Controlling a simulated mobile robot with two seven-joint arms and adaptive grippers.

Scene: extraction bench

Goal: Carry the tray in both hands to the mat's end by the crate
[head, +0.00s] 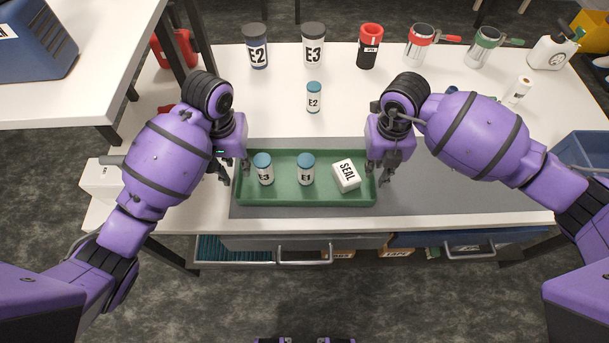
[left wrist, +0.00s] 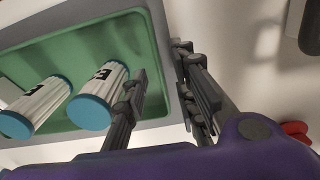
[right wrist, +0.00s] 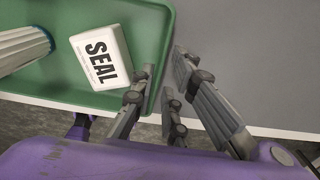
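The green tray (head: 300,198) lies at the left end of the grey mat (head: 450,190). It holds two teal-capped white bottles, one marked E1 (head: 306,170) and one with a partly hidden label (head: 264,170), and a white SEAL box (head: 346,175). My left gripper (head: 233,168) is at the tray's left wall. In the left wrist view its fingers (left wrist: 160,68) are apart, one inside the wall and one outside. My right gripper (head: 379,167) is at the right wall. In the right wrist view its fingers (right wrist: 164,68) also stand apart on either side of the wall.
The blue crate (head: 582,152) is at the far right, beyond the mat's right end. The mat right of the tray is bare. An E2 bottle (head: 314,97) stands behind the tray. Jars E2 (head: 256,46) and E3 (head: 313,45), and several other containers, line the back.

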